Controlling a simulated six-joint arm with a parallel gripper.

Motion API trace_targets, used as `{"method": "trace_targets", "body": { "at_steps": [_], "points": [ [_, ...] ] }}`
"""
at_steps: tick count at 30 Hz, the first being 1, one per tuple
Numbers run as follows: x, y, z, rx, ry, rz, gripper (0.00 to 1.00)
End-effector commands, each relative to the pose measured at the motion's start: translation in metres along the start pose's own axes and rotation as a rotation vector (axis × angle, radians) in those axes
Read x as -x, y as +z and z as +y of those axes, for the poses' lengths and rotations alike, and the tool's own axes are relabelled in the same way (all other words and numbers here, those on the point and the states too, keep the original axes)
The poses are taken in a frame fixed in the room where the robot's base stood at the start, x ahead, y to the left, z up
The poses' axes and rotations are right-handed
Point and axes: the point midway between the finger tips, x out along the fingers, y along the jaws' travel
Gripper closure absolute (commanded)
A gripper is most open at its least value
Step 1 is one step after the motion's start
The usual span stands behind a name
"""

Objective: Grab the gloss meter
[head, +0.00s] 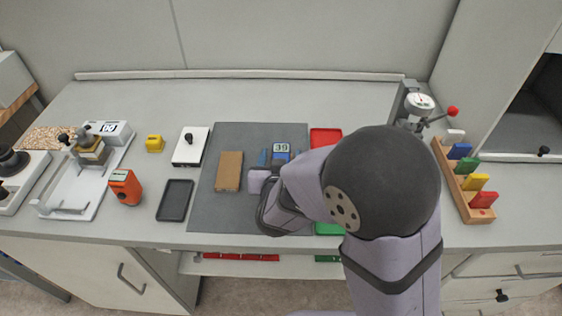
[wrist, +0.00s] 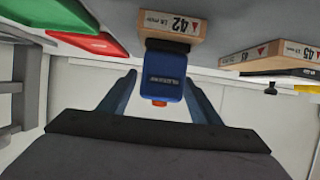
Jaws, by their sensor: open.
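A blue device that looks like the gloss meter (wrist: 163,75) shows in the wrist view, with an orange button on its near end and pale lettering on its face. It is against or close to a tan block marked 42 (wrist: 172,25). My gripper (wrist: 160,80) is open, with one finger on each side of the blue device and a visible gap on both sides. In the head view the blue device (head: 281,157) is on the grey mat (head: 215,208), below a small display, partly hidden by my gripper (head: 279,160) and arm.
A brown panel (head: 229,171) lies on the mat. Red (head: 325,137) and green (head: 328,228) trays are beside my arm. An orange device (head: 125,187), black tray (head: 174,200) and white plate (head: 190,146) stand left. A rack of coloured blocks (head: 462,180) is right.

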Motion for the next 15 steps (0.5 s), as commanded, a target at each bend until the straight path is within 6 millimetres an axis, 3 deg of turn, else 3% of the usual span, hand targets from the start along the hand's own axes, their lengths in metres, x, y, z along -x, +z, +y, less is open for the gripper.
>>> {"method": "trace_targets", "body": {
  "at_steps": [7, 15],
  "points": [
    [-0.028, 0.0, 0.001, 0.0, 0.002, -0.002, 0.42],
    [-0.034, 0.0, 0.0, -0.001, -0.001, 0.0, 0.42]
  ]
}}
